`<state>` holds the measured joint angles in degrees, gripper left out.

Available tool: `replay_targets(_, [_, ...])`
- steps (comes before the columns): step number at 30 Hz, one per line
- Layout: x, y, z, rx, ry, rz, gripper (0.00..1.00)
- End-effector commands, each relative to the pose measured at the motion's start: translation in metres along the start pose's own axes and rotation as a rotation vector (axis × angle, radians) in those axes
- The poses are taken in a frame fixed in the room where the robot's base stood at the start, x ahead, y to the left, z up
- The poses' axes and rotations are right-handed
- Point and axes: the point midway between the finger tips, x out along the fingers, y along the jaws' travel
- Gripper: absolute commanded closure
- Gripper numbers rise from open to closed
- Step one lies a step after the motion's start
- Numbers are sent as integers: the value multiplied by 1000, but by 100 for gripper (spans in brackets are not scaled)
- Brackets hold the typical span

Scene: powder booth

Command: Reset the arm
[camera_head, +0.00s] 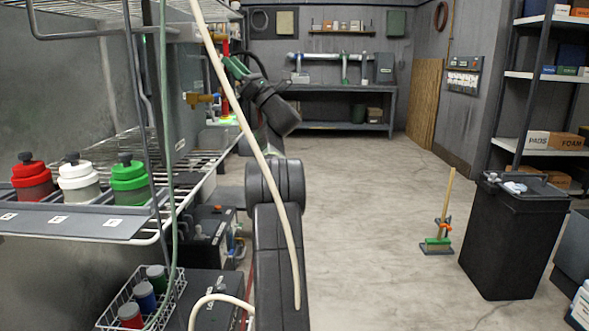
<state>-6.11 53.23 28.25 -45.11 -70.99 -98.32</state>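My arm, made of dark grey links, rises from the bottom middle and bends up and left toward the wire rack. My gripper (236,68) is at its far end, small and partly covered by the pale hose (243,120) and the wrist. Green parts show there, close to a red upright object (226,47). I cannot tell whether the gripper touches that object, holds anything, or is open or shut.
The wire rack (185,175) on the left holds red, white (78,180) and green (130,182) lidded pots. A wire basket (145,297) sits below. A black bin (512,235) and a broom (440,225) stand right. The middle floor is clear; a workbench (340,90) stands at the back.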

Motion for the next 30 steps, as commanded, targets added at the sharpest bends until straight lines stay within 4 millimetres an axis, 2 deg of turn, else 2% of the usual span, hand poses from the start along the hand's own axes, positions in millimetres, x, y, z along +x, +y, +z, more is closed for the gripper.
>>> replay_targets(17, [-108,-1,1,0,-1,-4,64])
replay_targets(18, [-96,1,0,-2,-2,3,64])
replay_targets(30, [-19,0,0,-1,-1,3,64])
